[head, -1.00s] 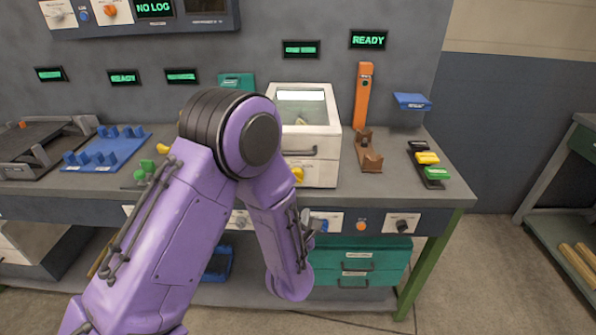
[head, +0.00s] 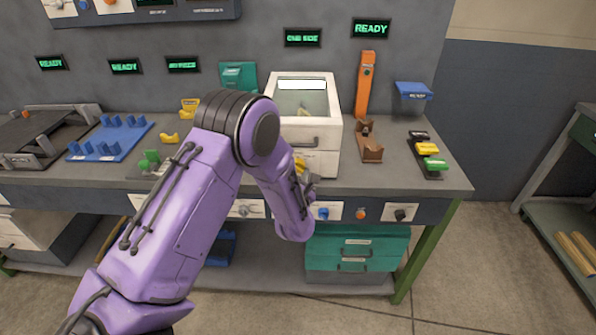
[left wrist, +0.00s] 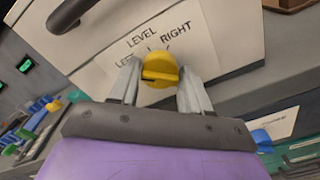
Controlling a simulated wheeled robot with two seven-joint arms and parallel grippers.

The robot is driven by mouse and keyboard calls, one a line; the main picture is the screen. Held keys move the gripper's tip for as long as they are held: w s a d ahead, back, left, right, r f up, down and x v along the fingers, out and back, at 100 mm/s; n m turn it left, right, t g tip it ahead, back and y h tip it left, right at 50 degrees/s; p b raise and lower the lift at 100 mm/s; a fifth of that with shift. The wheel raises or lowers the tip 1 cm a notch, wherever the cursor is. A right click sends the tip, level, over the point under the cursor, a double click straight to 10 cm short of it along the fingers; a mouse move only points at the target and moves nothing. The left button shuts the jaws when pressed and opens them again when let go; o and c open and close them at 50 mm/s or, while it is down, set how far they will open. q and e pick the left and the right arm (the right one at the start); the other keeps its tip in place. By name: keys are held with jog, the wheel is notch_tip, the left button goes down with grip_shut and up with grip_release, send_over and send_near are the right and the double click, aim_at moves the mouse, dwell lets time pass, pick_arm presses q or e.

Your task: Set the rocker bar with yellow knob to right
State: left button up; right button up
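The yellow knob (left wrist: 160,70) sits on the white front panel of a box, below printed words reading LEVEL and RIGHT and a partly hidden word on the left. Its bar lies roughly crosswise in the left wrist view. My left gripper (left wrist: 159,84) has its two grey fingers apart, one on each side of the knob, with small gaps; contact is not clear. In the head view, the knob (head: 299,165) is partly hidden by my left gripper (head: 305,180), at the front of the white box. My right gripper is not in view.
The white box (head: 322,135) has a clear lid window and a dark handle above the knob. A brown stand (head: 371,150) and a rack with coloured blocks (head: 427,149) stand to its right. Blue and orange knobs (head: 361,214) line the bench front below.

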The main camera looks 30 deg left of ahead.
pick_arm(q)
jog(key=c, duration=0.5)
jog(key=shift+m, duration=0.5)
jog(key=shift+m+b, duration=0.7)
jog(key=shift+m, duration=1)
jog(key=shift+f+m+b, duration=0.1)
jog(key=shift+m+b, duration=0.3)
jog(key=shift+m, duration=1.8)
jog(key=shift+m+b, duration=0.3)
jog(key=shift+m, duration=2.5)
jog(key=shift+f+m, duration=0.1)
jog(key=shift+m, duration=2.8)
